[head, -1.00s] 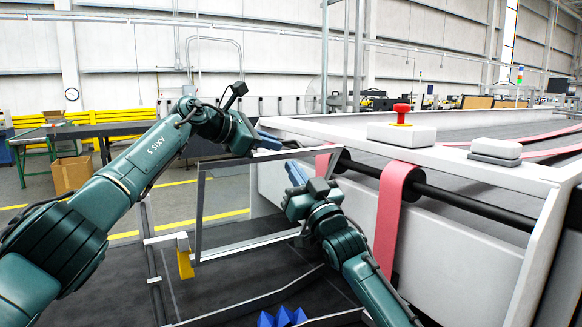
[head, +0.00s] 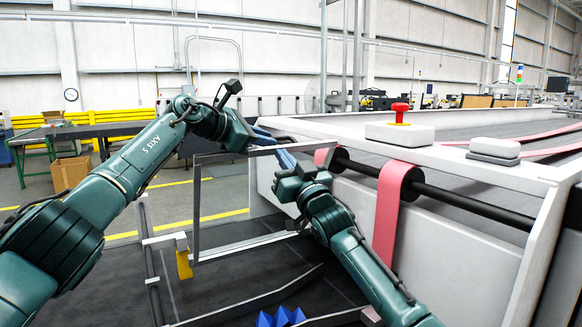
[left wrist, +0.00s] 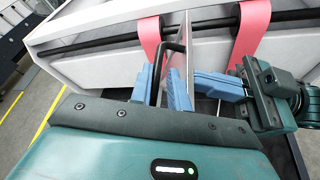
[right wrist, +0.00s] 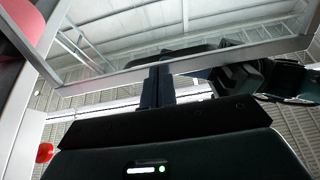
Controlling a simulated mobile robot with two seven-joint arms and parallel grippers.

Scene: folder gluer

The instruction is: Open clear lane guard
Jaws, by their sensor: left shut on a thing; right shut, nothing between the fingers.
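The clear lane guard (head: 197,208) is a see-through panel in a grey metal frame, standing raised beside the white machine. My left gripper (head: 266,141) is at its upper edge. In the left wrist view the blue fingers (left wrist: 166,84) are shut around the guard's dark handle (left wrist: 176,46). My right gripper (head: 285,159) is shut and empty, close under the guard's top bar. In the right wrist view its fingers (right wrist: 158,84) reach up to the guard's frame bar (right wrist: 205,61); I cannot tell whether they touch.
The white machine side (head: 450,215) with pink belts (head: 389,210) and a black roller (head: 455,196) stands at right. A red button (head: 400,112) sits on its top. Blue pointed pieces (head: 282,317) lie low in front. A yellow piece (head: 184,264) hangs on the lower frame.

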